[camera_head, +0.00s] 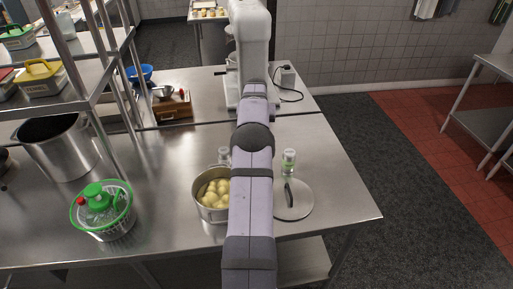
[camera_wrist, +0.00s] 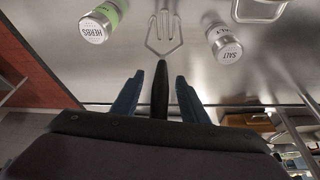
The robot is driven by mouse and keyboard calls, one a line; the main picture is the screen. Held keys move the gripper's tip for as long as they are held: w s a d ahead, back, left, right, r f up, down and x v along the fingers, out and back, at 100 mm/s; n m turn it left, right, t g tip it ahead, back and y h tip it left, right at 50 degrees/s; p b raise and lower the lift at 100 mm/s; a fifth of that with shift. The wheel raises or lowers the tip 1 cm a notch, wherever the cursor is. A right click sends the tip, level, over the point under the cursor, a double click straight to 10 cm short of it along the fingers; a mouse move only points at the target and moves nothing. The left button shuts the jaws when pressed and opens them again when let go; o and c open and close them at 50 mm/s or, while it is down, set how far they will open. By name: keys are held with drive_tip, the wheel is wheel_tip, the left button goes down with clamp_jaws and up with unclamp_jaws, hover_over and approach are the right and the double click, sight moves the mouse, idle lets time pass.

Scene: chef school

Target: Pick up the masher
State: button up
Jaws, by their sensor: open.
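The masher (camera_wrist: 160,88) has a black handle and a metal wire head that lies on the steel table in the wrist view. My gripper (camera_wrist: 160,78) is open, with one blue finger on each side of the handle. The handle shows between the fingers, with a gap on both sides. How deep it sits between them is hard to tell. In the head view my arm covers the masher and the gripper.
A herbs jar (camera_wrist: 98,24) and a salt jar (camera_wrist: 224,44) stand on either side of the masher head. A pot of potatoes (camera_head: 200,202) and a lid (camera_head: 296,203) flank my arm. A green salad spinner (camera_head: 116,229) stands left. The table's right front is clear.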

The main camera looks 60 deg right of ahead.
drive_tip(key=shift+p+x, duration=0.5)
drive_tip(key=shift+x, duration=0.65)
clamp_jaws()
drive_tip(key=shift+r, duration=0.15)
wheel_tip(320, 180, up, 10)
drive_tip(key=shift+b, duration=0.35)
drive_tip(key=shift+a, duration=0.1)
